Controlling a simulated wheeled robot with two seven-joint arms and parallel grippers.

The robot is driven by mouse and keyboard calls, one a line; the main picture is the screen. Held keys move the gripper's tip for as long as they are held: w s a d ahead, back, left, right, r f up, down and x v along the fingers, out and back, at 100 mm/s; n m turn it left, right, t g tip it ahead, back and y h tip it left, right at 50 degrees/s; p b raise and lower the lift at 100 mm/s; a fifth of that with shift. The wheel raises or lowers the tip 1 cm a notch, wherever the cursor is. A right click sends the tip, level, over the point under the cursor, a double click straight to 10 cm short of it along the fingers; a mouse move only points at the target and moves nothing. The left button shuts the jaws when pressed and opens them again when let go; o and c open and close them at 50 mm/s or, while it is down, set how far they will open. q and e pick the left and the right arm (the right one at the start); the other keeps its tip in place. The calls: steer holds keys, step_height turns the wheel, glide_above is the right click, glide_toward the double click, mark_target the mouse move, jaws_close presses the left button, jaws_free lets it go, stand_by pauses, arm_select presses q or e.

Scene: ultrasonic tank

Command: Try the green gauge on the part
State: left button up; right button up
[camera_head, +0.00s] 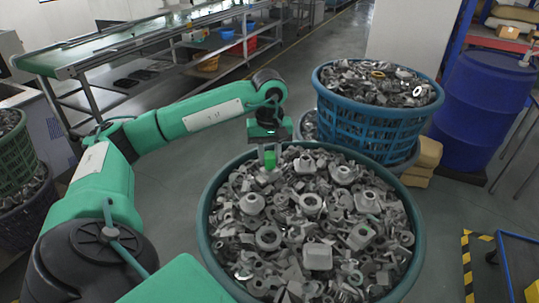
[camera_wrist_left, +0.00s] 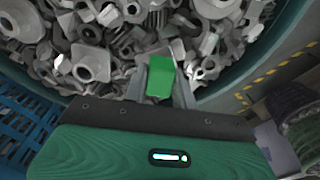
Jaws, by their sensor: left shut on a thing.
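The green gauge (camera_head: 270,160) is a small green block held between the fingers of my left gripper (camera_head: 269,158). In the left wrist view the gauge (camera_wrist_left: 160,77) shows between the two grey fingers, and the gripper (camera_wrist_left: 162,80) is shut on it. Below it is a large teal basket (camera_head: 205,215) filled with grey metal parts (camera_head: 318,256). The gripper is over the far left part of the heap. I cannot tell whether the gauge touches any part, nor which part is meant. My right gripper is not in view.
A blue basket (camera_head: 365,128) of metal parts stands behind the teal one, with a blue drum (camera_head: 482,108) at its right. A green conveyor (camera_head: 90,52) runs at the back left. A blue cart (camera_head: 520,262) is at the lower right.

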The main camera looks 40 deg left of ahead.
arm_select(q)
steer(key=shift+r, duration=0.1)
stand_by(0.3)
steer(key=shift+r+p, duration=0.8)
steer(key=shift+r, duration=0.6)
steer(key=shift+r+p, duration=1.15)
steer(key=shift+r, duration=0.9)
steer(key=shift+f, duration=0.1)
